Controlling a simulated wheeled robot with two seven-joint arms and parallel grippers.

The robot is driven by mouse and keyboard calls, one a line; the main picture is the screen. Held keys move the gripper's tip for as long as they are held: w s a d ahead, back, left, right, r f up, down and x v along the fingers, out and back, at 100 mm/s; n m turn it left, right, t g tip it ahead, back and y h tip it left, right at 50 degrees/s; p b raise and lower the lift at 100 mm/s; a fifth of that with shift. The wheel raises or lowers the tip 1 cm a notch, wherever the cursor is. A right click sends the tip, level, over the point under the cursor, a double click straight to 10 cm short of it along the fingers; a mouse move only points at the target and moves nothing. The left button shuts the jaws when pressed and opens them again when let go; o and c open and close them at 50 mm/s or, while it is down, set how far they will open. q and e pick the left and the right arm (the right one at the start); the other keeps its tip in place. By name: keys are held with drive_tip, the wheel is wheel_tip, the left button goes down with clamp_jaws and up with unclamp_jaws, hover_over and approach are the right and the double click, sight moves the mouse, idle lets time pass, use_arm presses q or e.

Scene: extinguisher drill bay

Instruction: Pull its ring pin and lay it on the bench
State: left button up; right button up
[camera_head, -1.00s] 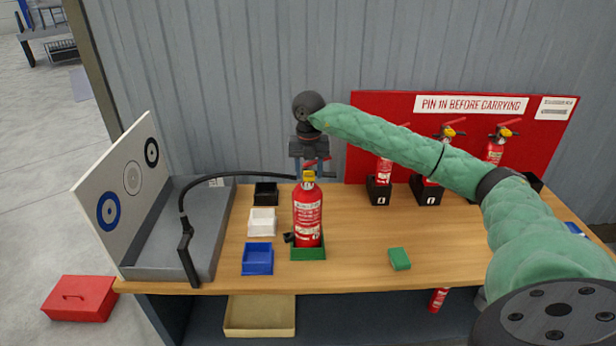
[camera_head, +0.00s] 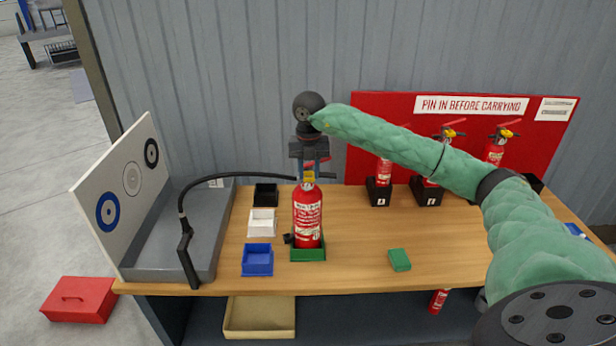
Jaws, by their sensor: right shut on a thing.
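A red fire extinguisher (camera_head: 307,214) with a white label stands upright in a green holder (camera_head: 308,255) on the wooden bench (camera_head: 345,275). A yellow part (camera_head: 308,177) shows at its head, with red lever parts above it. My right gripper (camera_head: 309,172) points down from above and is shut at the extinguisher's head. The ring pin is too small and hidden by the fingers to make out, so I cannot tell which part of the head is between them. A black hose (camera_head: 235,175) arches left to a nozzle (camera_head: 186,255). My left gripper is not in view.
Black (camera_head: 265,194), white (camera_head: 262,222) and blue (camera_head: 257,259) trays stand left of the extinguisher. A green block (camera_head: 399,260) lies to the right. More extinguishers stand before a red sign board (camera_head: 370,125). The bench between the holder and block is clear.

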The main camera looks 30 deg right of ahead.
drive_tip(key=shift+s+a+f+b, duration=0.15)
drive_tip(key=shift+s+a, duration=0.25)
drive_tip(key=shift+s, duration=0.3)
drive_tip(key=shift+s+a+b, duration=0.1)
drive_tip(key=shift+s+a, duration=0.35)
drive_tip(key=shift+s, duration=0.2)
drive_tip(key=shift+s+a+f+b, duration=0.15)
drive_tip(key=shift+s+a, duration=0.25)
drive_tip(key=shift+s, duration=0.3)
drive_tip(key=shift+s+a+r, duration=0.1)
drive_tip(key=shift+s+a, duration=0.05)
clamp_jaws()
drive_tip(key=shift+s+a, duration=0.1)
drive_tip(key=shift+s, duration=0.05)
drive_tip(key=shift+s+a, duration=0.3)
drive_tip(key=shift+s, duration=0.25)
drive_tip(key=shift+s+a, duration=0.3)
drive_tip(key=shift+s, duration=0.2)
